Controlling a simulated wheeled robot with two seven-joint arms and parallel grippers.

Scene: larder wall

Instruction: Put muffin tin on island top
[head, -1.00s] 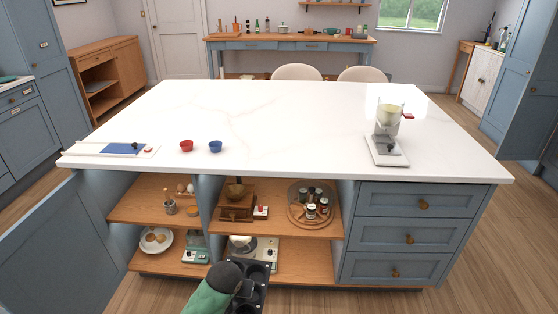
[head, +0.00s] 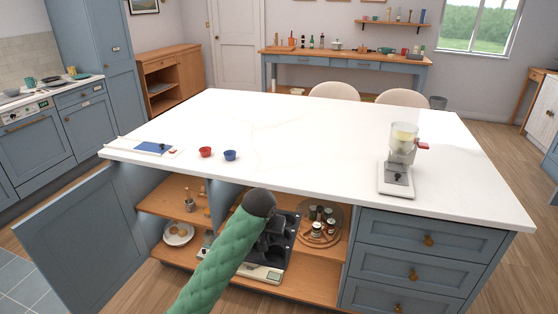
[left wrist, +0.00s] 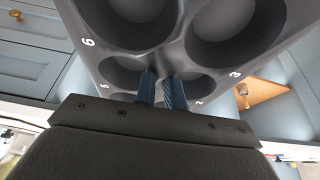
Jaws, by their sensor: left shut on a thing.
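The dark grey muffin tin (head: 289,228) is tilted steeply in front of the island's open shelves, below the edge of the white island top (head: 290,125). My left gripper (head: 273,232), on its green-sleeved arm, is shut on the tin, though the arm partly hides the grip in the head view. In the left wrist view the fingers (left wrist: 162,90) grip the tin (left wrist: 205,50) between its numbered cups. My right gripper is out of view.
The middle is clear. An open cabinet door (head: 85,240) sticks out at the left.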

